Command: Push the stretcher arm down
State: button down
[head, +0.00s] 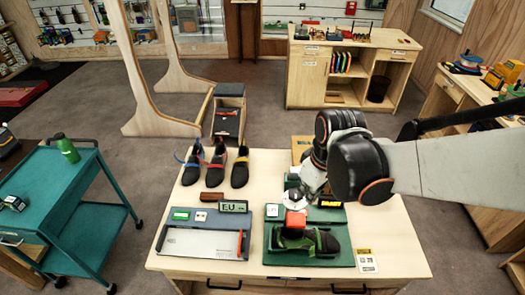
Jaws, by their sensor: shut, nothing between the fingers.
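The shoe stretcher (338,258) is a dark green base plate on the right part of the light wooden table, with a black and green climbing shoe (310,240) on it. A red block (295,219), which looks like the end of the stretcher arm, sits above the back of the shoe. My gripper (297,203) is shut and empty. It points down just behind the red block, close to it in the picture; I cannot tell whether they touch. My wrist and arm hide the area behind, and the rest of the stretcher arm is not clear.
Several climbing shoes (215,165) stand at the table's back left. A measuring tray (200,243) and an EU display (234,206) are at the left front. A white card (367,260) lies right of the stretcher. A teal cart (75,192) stands left, and wooden counters stand behind.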

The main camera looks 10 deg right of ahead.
jog(key=n+g, duration=0.2)
send_near(297, 220)
jog(key=shift+s+d+r, duration=0.1)
jog(key=shift+s+r, duration=0.05)
jog(key=shift+r, duration=0.1)
jog(key=shift+t, duration=0.3)
jog(key=f+b, duration=0.2)
jog(key=f, duration=0.1)
jog(key=f+b, duration=0.3)
jog(key=f, duration=0.1)
jog(key=shift+w+a, duration=0.2)
notch_tip(297, 220, down, 14)
jog(key=s+d+b, duration=0.2)
jog(key=b, duration=1.1)
dwell(0.4)
